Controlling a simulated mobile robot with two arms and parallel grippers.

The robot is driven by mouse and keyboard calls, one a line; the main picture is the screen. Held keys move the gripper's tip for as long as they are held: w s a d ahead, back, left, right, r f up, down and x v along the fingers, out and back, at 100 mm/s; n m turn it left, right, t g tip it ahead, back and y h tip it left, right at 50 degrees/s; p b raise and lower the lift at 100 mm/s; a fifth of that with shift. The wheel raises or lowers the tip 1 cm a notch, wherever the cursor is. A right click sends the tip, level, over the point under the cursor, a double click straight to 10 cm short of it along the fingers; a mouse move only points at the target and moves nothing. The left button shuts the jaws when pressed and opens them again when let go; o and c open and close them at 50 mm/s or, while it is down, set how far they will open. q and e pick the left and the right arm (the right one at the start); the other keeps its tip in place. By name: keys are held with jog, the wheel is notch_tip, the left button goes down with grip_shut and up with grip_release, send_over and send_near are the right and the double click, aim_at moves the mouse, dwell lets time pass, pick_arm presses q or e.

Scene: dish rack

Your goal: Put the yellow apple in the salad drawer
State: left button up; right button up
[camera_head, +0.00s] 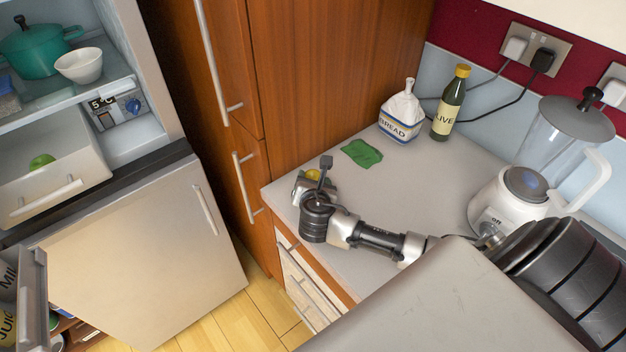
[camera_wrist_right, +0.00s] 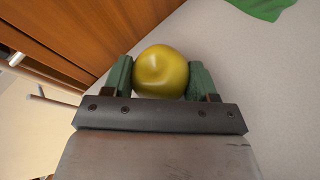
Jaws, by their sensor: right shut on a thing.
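The yellow apple (camera_wrist_right: 162,72) is between the two green finger pads of my right gripper (camera_wrist_right: 160,80), which is shut on it. In the head view the apple (camera_head: 312,175) shows only partly behind my right gripper (camera_head: 314,182), over the counter near its left edge. The salad drawer (camera_head: 50,175) is in the open fridge at the left, a pale bin with a bar handle. A green round fruit (camera_head: 41,161) lies inside it. My left gripper is not in view.
The fridge shelf (camera_head: 75,88) above holds a teal pot (camera_head: 35,48) and a white bowl (camera_head: 79,66). A green cloth (camera_head: 361,153), bread bag (camera_head: 400,112), olive bottle (camera_head: 449,103) and blender (camera_head: 540,160) stand on the counter. Tall wooden cabinets (camera_head: 335,70) are behind.

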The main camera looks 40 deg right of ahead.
jog(key=shift+f, duration=0.2)
jog(key=o, duration=1)
